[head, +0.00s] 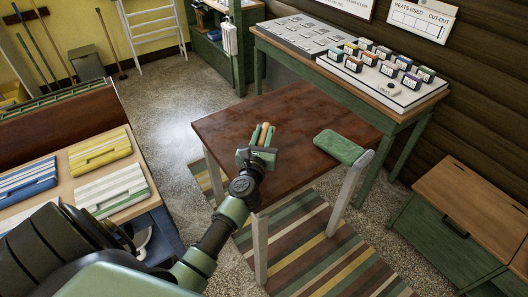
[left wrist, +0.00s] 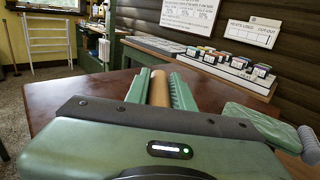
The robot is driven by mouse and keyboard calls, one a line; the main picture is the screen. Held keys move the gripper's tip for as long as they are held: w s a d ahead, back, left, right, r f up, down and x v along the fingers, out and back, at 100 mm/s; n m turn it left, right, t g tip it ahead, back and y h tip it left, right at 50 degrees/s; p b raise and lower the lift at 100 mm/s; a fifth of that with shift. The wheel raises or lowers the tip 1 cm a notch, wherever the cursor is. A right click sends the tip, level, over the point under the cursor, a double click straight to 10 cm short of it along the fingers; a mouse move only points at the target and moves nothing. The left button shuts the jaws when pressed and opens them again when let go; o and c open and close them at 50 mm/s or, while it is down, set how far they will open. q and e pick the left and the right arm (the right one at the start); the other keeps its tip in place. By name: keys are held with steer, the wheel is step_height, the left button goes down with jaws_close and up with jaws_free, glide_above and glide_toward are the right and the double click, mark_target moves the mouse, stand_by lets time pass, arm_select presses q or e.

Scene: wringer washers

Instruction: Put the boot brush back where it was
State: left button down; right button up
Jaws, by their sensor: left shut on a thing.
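My left gripper (head: 262,134) reaches over the brown table (head: 305,108) from the front. Its two green fingers are shut on a tan, rounded wooden piece, which I take for the handle of the boot brush (head: 263,135). The handle also shows in the left wrist view (left wrist: 159,88), between the ribbed green fingers (left wrist: 160,90), pointing away from me. No bristles can be seen; the rest of the brush is hidden by the gripper. I cannot tell whether it touches the tabletop. My right gripper is not in view.
A green padded thing (head: 342,147) lies at the table's right edge. Behind stands a green bench (head: 440,98) with a display board and small labelled boxes. A wooden-topped green cabinet (head: 470,210) is at right. Most of the tabletop is bare.

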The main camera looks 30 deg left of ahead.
arm_select(q)
steer(key=shift+f, duration=0.4)
step_height(320, 180, down, 4)
steer(key=b, duration=0.3)
steer(key=shift+f, duration=0.1)
steer(key=shift+f, duration=0.15)
steer(key=c, duration=1.2)
jaws_free()
